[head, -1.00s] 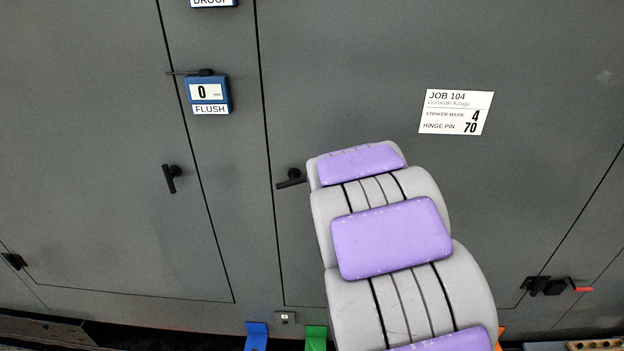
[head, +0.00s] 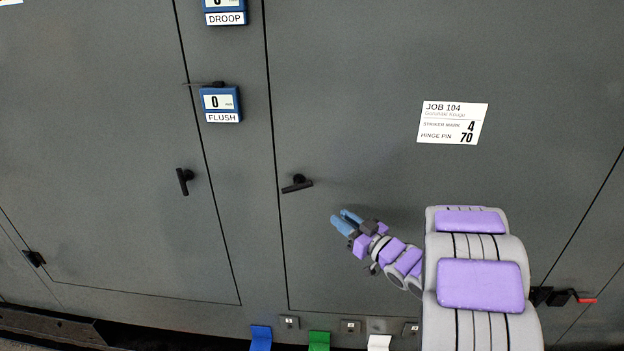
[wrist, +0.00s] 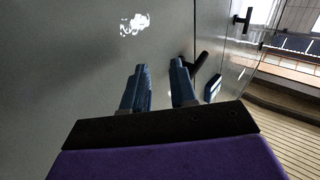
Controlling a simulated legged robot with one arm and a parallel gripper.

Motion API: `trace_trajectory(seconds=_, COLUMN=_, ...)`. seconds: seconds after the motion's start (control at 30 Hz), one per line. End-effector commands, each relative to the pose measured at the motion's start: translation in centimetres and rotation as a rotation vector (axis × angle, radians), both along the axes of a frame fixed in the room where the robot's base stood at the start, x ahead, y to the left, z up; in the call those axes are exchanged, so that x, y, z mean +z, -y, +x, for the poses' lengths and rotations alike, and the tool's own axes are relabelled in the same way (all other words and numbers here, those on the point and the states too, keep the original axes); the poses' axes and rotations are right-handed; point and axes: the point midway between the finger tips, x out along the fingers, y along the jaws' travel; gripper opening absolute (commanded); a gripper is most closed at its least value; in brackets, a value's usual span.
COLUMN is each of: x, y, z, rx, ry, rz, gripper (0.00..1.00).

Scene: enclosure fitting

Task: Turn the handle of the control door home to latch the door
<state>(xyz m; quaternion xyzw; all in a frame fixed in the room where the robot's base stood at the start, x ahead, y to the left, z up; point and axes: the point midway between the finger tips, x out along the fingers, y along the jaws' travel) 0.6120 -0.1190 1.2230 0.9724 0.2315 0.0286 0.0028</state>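The right-hand grey door (head: 370,60) has a black lever handle (head: 297,184) near its left edge, lying close to level. Its pivot boss shows above the bar. My gripper (head: 341,217) is below and to the right of this handle, apart from it. Its two blue fingers are spread with nothing between them. In the wrist view my gripper (wrist: 159,66) is also open and faces the grey surface, with a black handle (wrist: 200,66) just beyond the right finger. The left-hand door has a similar handle (head: 185,181), hanging nearly upright. I cannot tell which door is the control door.
Blue gauges marked DROOP (head: 225,12) and FLUSH (head: 221,103) sit on the strip between the doors. A JOB 104 label (head: 452,122) is on the right door. A red-tipped black fitting (head: 570,298) is at lower right. Coloured tabs, including a green one (head: 319,341), line the bottom.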

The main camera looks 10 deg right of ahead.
Motion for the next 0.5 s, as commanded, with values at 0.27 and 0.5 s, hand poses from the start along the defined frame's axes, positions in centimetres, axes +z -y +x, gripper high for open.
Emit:
trace_trajectory(seconds=0.27, x=2.2, y=-0.6, z=-3.6, rx=0.165, ry=0.182, rz=0.258, gripper=0.27)
trace_trajectory(seconds=0.5, x=2.9, y=-0.5, z=-3.8, rx=0.193, ry=0.217, rz=0.311, gripper=0.27)
